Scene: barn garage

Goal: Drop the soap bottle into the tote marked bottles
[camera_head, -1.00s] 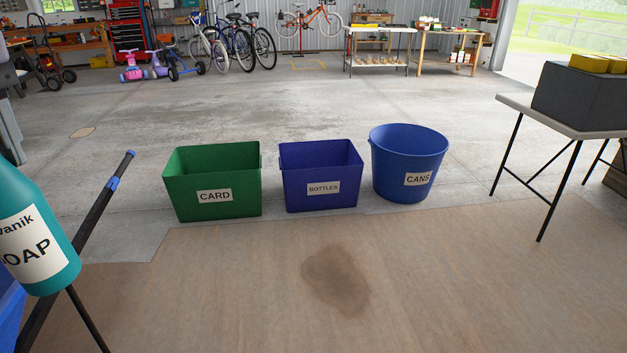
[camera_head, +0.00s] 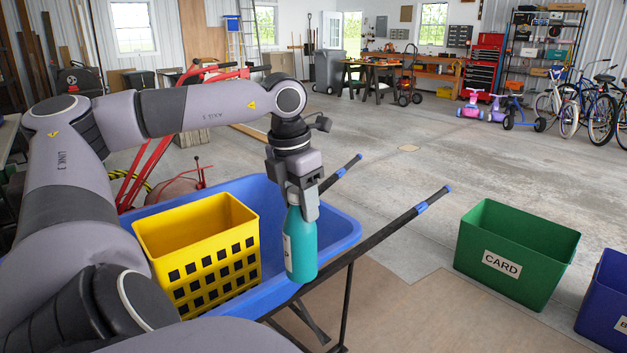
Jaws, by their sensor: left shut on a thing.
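The teal soap bottle (camera_head: 303,246) hangs upright in my left gripper (camera_head: 303,204), which is shut around its top. Part of its white label shows at the left side. The bottle is in front of the right side of a blue wheelbarrow tray; I cannot tell whether it touches the tray. The blue tote marked bottles (camera_head: 604,300) is cut off at the right edge, with only part of its label showing. My right gripper is not in view.
A yellow crate (camera_head: 196,240) sits in the blue wheelbarrow (camera_head: 344,229), whose black handles (camera_head: 400,222) reach right. A green tote marked CARD (camera_head: 516,255) stands between the wheelbarrow and the bottles tote.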

